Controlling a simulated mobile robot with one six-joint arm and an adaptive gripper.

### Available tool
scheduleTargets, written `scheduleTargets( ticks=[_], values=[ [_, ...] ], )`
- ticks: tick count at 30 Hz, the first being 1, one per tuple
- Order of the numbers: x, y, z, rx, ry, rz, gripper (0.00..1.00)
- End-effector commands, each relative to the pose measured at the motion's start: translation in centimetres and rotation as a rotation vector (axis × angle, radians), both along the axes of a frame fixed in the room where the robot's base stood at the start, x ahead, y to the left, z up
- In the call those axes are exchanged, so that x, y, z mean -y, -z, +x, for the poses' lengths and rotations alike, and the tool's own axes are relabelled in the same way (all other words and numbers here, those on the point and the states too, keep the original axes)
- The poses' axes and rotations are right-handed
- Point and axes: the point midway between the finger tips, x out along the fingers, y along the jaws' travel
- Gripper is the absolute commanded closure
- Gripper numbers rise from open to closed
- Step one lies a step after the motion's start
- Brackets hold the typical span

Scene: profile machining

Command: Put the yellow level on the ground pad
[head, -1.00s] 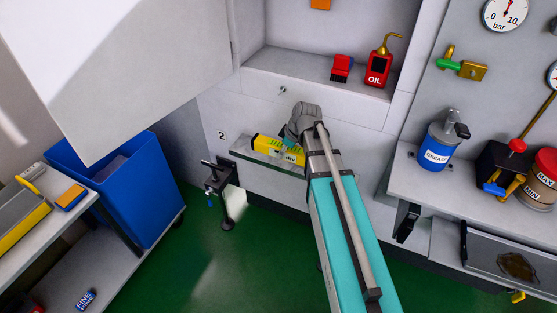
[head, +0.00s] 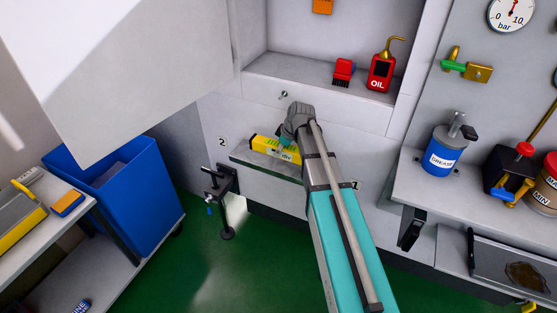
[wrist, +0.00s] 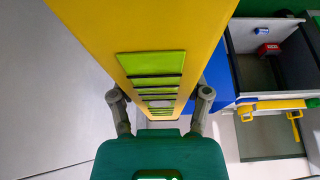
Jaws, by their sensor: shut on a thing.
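The yellow level (head: 264,145), with dark and pale markings, is at the end of my arm in the head view, at a narrow grey ledge (head: 262,164) low on the wall. My gripper (head: 289,146) is shut on it and partly hidden behind my arm. In the wrist view the level (wrist: 135,25) fills the upper middle, with a green label on its face and the gripper fingers (wrist: 160,103) on either side. I cannot tell whether the level touches the ledge. I cannot identify the ground pad for sure.
A black clamp-like stand (head: 222,195) is left of the ledge, near a blue bin (head: 135,190). A red oil can (head: 381,72) and red brush (head: 343,72) stand on the shelf above. A grease bottle (head: 444,148) is at the right. Green floor lies below.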

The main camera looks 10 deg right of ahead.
Motion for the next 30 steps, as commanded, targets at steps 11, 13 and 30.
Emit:
scheduleTargets(
  ticks=[11, 13, 30],
  values=[
    [-0.2, 3.8, 4.4, 0.000, 0.000, 0.000, 0.99],
    [-0.2, 4.4, 4.9, 0.000, 0.000, 0.000, 0.99],
    [-0.4, 6.0, 6.4, 0.000, -0.001, 0.000, 0.99]
  ],
)
